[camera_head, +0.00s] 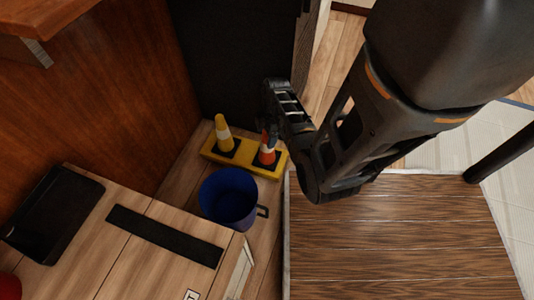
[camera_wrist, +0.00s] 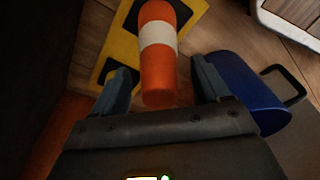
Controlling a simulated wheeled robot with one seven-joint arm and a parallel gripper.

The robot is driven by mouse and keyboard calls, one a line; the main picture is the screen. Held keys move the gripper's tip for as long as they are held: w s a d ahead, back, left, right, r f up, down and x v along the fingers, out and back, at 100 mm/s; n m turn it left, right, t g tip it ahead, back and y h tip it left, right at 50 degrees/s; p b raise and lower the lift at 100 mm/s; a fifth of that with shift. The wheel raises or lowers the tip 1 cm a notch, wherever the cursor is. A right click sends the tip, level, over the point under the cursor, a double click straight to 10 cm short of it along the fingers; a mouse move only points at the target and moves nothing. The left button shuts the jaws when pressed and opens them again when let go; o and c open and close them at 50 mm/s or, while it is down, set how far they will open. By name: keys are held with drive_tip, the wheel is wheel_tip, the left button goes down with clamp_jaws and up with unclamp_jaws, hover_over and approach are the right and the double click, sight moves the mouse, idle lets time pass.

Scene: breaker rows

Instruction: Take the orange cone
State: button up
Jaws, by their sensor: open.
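The orange cone (camera_head: 267,154) with a white band stands on a black square on a yellow base on the floor, right of a yellow cone (camera_head: 223,133) with a white band. In the wrist view the orange cone (camera_wrist: 158,65) shows between the two fingers of my gripper (camera_wrist: 162,88). The fingers are open and apart from the cone, one on each side of it. In the head view my gripper (camera_head: 273,110) is at the cone's upper part and hides some of it.
A blue bucket (camera_head: 228,198) stands close in front of the yellow base (camera_head: 214,153); it is near the right finger in the wrist view (camera_wrist: 250,95). A wooden cabinet wall is at left, a dark panel behind. A wooden top (camera_head: 390,240) lies at right, another surface (camera_head: 130,265) at lower left.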

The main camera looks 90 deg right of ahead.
drive_tip(key=shift+f, duration=0.1)
drive_tip(key=shift+c, duration=0.2)
clamp_jaws()
idle(0.5)
